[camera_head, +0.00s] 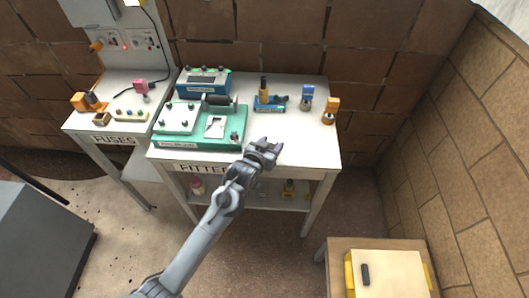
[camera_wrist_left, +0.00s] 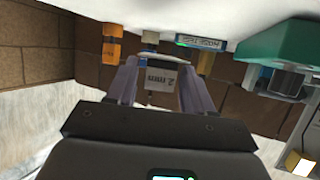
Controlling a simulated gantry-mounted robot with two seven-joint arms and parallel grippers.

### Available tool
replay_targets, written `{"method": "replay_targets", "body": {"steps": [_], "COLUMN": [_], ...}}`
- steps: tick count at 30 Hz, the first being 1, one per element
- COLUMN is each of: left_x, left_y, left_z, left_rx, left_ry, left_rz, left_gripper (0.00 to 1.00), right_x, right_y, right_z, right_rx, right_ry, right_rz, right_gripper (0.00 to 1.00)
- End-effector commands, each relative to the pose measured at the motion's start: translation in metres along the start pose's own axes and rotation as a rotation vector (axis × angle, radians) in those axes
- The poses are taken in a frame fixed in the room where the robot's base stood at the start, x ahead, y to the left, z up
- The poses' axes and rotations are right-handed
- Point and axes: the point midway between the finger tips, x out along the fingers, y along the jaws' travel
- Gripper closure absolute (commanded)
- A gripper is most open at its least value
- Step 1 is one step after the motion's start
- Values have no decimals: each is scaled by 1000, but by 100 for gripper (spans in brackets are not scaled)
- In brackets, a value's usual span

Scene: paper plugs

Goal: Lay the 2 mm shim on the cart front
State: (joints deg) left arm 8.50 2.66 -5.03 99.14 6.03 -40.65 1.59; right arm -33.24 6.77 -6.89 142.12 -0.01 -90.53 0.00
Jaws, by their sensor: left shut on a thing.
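My left gripper (camera_head: 266,150) is over the front edge of the FITTER table (camera_head: 290,150). In the left wrist view its two fingers (camera_wrist_left: 153,82) are shut on the 2 mm shim (camera_wrist_left: 162,78), a small pale piece whose "2 mm" label appears upside down. The shim is too small or hidden to make out in the head view. A low wooden stand with a pale top and yellow side pieces (camera_head: 400,272), perhaps the cart, is at the lower right; a small black piece (camera_head: 366,274) lies on it. My right gripper is not in view.
On the FITTER table are a green fixture (camera_head: 199,142), a blue box (camera_head: 203,84), a blue tool with a yellow post (camera_head: 266,100) and orange-topped (camera_head: 331,106) and blue-topped pieces (camera_head: 307,97). The FUSES table (camera_head: 112,128) adjoins it. Brick walls stand behind and right.

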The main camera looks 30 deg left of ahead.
Motion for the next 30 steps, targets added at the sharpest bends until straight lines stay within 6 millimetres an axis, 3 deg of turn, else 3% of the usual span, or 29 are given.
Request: {"method": "replay_targets", "body": {"steps": [7, 13, 21, 30], "left_x": [10, 14, 26, 26], "left_y": [-26, -28, -27, -27], "left_z": [12, 19, 48, 50], "left_rx": [-1, -1, -1, -1], "left_ry": [1, -1, 0, 2], "left_rz": [0, 2, 1, 1], "left_gripper": [87, 87, 87, 87], "right_x": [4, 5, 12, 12], "right_y": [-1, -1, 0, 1], "right_z": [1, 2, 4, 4], "right_rx": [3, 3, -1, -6], "right_ry": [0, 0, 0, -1], "right_rz": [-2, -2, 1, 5], "right_gripper": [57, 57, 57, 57]}}
